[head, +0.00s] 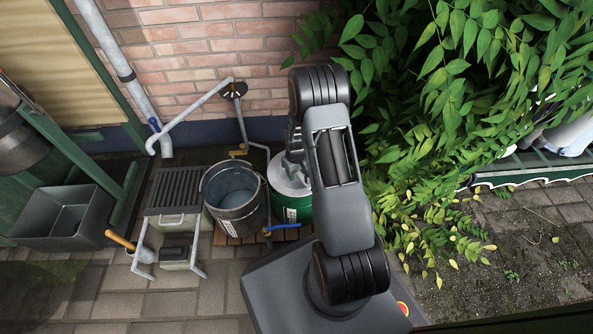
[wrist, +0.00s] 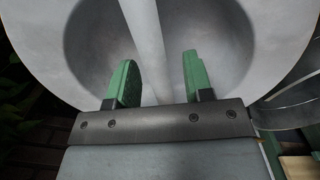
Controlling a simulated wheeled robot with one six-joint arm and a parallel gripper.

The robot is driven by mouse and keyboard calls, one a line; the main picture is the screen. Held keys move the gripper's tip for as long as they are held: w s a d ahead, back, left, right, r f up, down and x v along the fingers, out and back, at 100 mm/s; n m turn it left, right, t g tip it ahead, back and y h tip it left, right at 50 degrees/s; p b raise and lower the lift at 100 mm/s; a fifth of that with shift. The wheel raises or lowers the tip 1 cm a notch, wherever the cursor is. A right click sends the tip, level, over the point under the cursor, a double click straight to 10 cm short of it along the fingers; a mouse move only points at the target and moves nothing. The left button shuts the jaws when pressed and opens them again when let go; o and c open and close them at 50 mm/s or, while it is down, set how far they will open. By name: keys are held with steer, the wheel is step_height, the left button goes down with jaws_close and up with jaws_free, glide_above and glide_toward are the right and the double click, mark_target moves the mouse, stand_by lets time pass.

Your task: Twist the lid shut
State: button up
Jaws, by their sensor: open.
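A round pale-grey lid (head: 284,183) sits on the green churn (head: 283,201) in the head view, partly hidden behind my arm. In the wrist view the lid (wrist: 40,35) fills the top, with a dished recess crossed by a straight bar handle (wrist: 143,30). My gripper (wrist: 159,62) is open over the recess, one green finger on each side of the bar. In the head view my gripper (head: 294,150) is mostly hidden behind my arm, just above the lid. I cannot tell how tightly the lid is seated.
A dark bucket (head: 238,222) stands left of the churn, close by. A tap pipe (head: 242,125) comes down from the brick wall behind. A blue-handled thing (head: 283,227) lies low in front. Leafy branches (head: 430,130) crowd the right.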

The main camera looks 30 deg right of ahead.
steer(key=shift+c, duration=0.3)
jaws_close()
stand_by(0.4)
